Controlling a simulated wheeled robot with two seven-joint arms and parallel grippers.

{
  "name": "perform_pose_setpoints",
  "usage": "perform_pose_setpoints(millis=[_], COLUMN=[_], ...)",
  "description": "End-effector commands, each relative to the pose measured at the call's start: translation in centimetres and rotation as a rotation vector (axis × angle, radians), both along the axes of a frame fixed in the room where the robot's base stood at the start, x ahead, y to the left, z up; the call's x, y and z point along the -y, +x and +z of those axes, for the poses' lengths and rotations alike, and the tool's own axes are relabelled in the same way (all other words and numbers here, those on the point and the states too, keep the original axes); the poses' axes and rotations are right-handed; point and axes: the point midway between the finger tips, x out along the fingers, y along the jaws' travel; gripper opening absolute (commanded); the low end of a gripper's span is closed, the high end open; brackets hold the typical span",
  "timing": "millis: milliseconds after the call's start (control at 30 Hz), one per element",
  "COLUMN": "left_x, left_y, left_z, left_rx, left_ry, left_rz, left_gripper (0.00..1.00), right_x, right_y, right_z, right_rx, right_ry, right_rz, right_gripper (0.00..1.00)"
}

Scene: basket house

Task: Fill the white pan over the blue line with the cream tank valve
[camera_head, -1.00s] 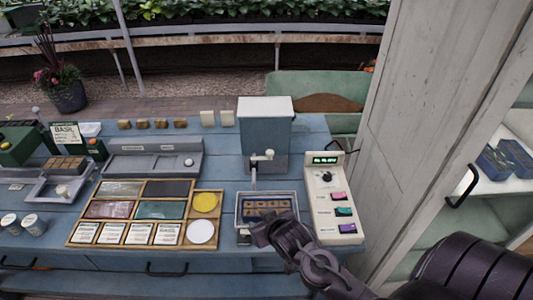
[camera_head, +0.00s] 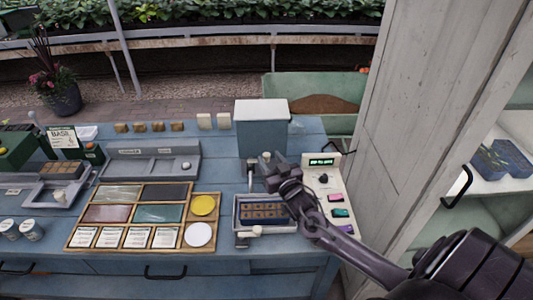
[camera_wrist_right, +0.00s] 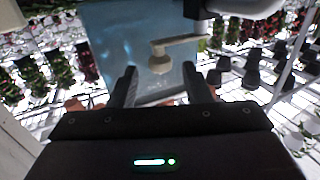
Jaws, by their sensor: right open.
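The blue-grey tank (camera_head: 262,135) with a white lid stands at the back of the bench. Its cream valve (camera_head: 267,157) is a knob low on the front, and it shows between the fingers in the right wrist view (camera_wrist_right: 160,62). A blue line in the pan and any water level cannot be made out. My right gripper (camera_head: 274,174) is open, just in front of the valve. I cannot tell whether it touches. My left gripper is out of view.
A control panel (camera_head: 322,190) with coloured buttons stands right of the pan, under my right arm. A wooden seed organizer (camera_head: 130,248) lies left of it. A small cream knob (camera_head: 255,231) is at the pan's front. A whitewashed wooden panel (camera_head: 430,90) rises at right.

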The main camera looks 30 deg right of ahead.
Motion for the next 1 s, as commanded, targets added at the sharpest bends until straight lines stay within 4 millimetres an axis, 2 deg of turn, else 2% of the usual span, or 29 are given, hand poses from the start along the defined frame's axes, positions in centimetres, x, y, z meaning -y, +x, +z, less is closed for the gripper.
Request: perform_pose_setpoints(millis=[100, 233, 600, 933, 1000], left_x=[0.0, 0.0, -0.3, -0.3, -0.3], left_y=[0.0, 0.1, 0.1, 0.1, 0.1], left_z=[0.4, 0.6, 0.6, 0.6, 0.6], left_rx=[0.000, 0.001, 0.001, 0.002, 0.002], left_ry=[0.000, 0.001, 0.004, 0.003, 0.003], left_rz=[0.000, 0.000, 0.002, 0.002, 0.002], left_gripper=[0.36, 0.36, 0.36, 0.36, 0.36], right_x=[0.2, 0.4, 0.4, 0.4, 0.4], right_y=[1.7, 2.8, 3.3, 3.3, 3.3], right_z=[0.2, 0.1, -0.1, -0.1, -0.1], right_rx=[0.000, -0.001, -0.003, -0.003, -0.003], right_ry=[0.001, 0.000, 0.000, 0.000, 0.000], right_rz=[0.000, 0.001, 0.001, 0.001, 0.000], right_gripper=[0.44, 0.44, 0.44, 0.02, 0.01])
